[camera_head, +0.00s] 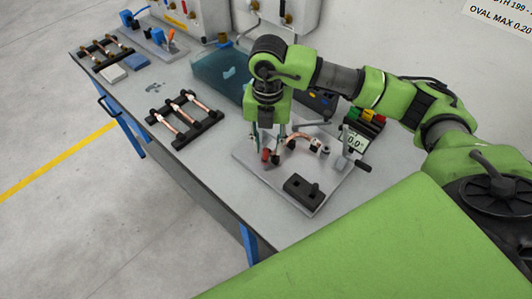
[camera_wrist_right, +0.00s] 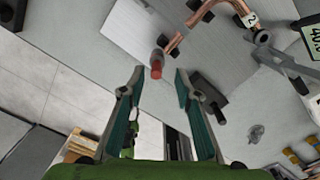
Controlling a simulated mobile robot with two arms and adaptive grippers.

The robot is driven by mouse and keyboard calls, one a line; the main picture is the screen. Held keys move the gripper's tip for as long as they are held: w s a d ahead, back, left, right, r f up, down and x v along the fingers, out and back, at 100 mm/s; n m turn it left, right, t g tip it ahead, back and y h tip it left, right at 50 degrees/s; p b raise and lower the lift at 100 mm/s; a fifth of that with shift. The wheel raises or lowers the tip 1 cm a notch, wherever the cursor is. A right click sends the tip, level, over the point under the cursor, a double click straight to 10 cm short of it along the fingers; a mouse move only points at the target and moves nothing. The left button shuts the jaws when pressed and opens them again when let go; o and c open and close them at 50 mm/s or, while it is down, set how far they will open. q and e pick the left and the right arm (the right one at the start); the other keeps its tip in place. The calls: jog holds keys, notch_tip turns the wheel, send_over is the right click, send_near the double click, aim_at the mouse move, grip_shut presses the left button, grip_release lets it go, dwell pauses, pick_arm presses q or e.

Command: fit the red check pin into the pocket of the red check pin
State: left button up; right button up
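A small red cylinder (camera_head: 265,155), which looks like the red check pin, is at the left part of the grey bending plate, beside the bent copper tube (camera_head: 298,138). In the right wrist view the red cylinder (camera_wrist_right: 157,66) appears just beyond and between the fingertips, with the copper tube (camera_wrist_right: 180,40) near it. My right gripper (camera_wrist_right: 159,70) is open, its two teal-lined fingers apart with nothing between them. In the head view the right gripper (camera_head: 268,138) points down over the plate, partly hidden by its wrist. I cannot make out the pin's pocket. My left gripper is not in view.
The plate (camera_head: 245,152) carries a black block (camera_head: 303,190) and a crank handle (camera_head: 362,165) beside a small display (camera_head: 355,143). A black rack (camera_head: 185,118) with copper tubes and a translucent blue box (camera_head: 220,72) are left.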

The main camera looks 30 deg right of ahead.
aim_at(265, 150)
jog(key=f, duration=0.1)
jog(key=f+p, duration=0.1)
jog(key=f, duration=0.1)
jog(key=shift+w+a+f+p, duration=0.15)
jog(key=shift+a+p, duration=0.1)
jog(key=shift+p, duration=0.1)
jog(key=shift+f, duration=0.4)
grip_shut()
